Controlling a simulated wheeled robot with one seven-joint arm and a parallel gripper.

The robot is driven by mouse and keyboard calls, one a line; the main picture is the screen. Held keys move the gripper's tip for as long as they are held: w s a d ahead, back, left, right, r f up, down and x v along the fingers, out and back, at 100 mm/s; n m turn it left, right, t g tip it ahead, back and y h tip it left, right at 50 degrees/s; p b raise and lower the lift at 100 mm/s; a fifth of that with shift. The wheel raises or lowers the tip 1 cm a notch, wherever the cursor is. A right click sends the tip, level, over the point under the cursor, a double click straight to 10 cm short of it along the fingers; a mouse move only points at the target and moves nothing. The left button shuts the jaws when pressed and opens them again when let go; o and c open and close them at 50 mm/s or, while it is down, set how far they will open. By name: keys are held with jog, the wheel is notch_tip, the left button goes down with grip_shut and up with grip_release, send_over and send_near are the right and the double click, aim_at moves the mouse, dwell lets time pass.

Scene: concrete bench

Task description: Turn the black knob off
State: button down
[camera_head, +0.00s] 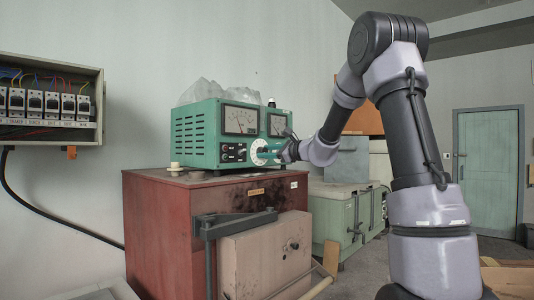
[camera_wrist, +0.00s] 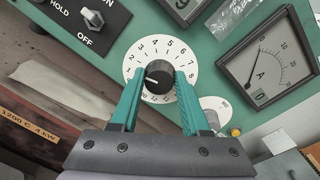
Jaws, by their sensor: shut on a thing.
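The black knob (camera_wrist: 159,77) sits at the centre of a white numbered dial (camera_wrist: 183,49) on the green panel in the wrist view. Its white pointer mark points to the left, toward the low numbers. My gripper (camera_wrist: 160,80) has its teal fingers on either side of the knob and is shut on it. In the head view my gripper (camera_head: 276,153) reaches the front of the green instrument box (camera_head: 197,135), beside the white dial (camera_head: 258,152). The knob itself is hidden or too small to tell there.
A HOLD/OFF switch (camera_wrist: 92,18) is left of the dial, and an ammeter (camera_wrist: 268,57) is right. The box stands on a red cabinet (camera_head: 160,215). A breaker panel (camera_head: 50,100) hangs at left; a green door (camera_head: 488,165) is at right.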

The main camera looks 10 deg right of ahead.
jog(key=n, duration=0.4)
jog(key=shift+a, duration=0.1)
jog(key=shift+s+f+n+h, duration=0.15)
jog(key=shift+n+h, duration=0.15)
jog(key=shift+n, duration=1.7)
jog(key=shift+c, duration=1.9)
grip_release()
jog(key=v, duration=1)
jog(key=shift+s+d, duration=0.25)
jog(key=shift+s, duration=0.05)
